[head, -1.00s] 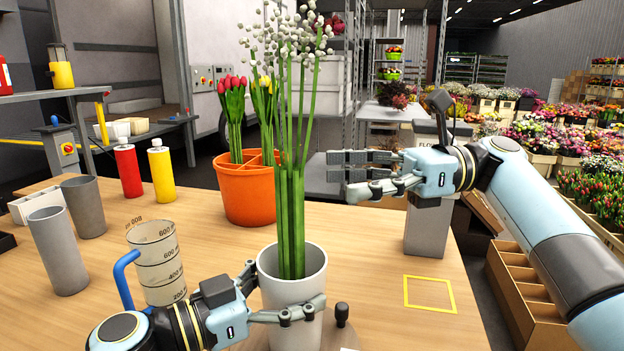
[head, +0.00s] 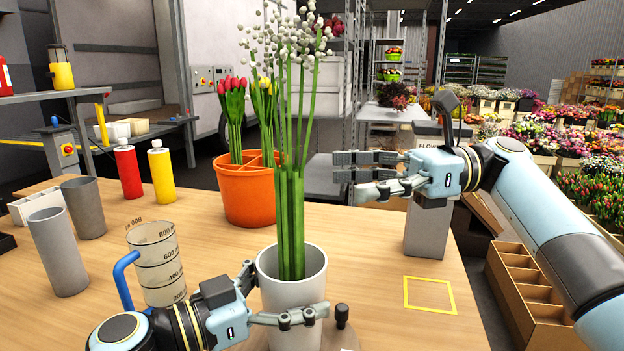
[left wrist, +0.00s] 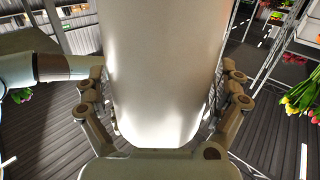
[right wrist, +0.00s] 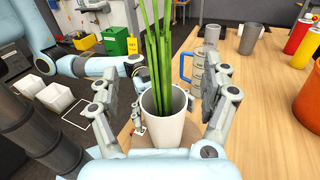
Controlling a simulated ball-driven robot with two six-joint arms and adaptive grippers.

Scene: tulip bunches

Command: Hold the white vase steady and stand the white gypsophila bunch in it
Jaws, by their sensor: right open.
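The white vase (head: 293,290) stands at the front of the table in the head view, and it also shows in the left wrist view (left wrist: 165,75) and the right wrist view (right wrist: 162,130). The white gypsophila bunch (head: 290,200) stands upright in the vase, its green stems inside the rim and its white heads high above. My left gripper (head: 290,316) is shut on the vase's side, one finger on each side in the left wrist view. My right gripper (head: 350,174) is open and empty, to the right of the stems and apart from them.
An orange divided bucket (head: 247,195) with red and yellow tulips stands behind the vase. A measuring jug (head: 158,262) with a blue handle is to the left, near grey vases (head: 58,252). A yellow square outline (head: 430,295) lies on clear table at the right.

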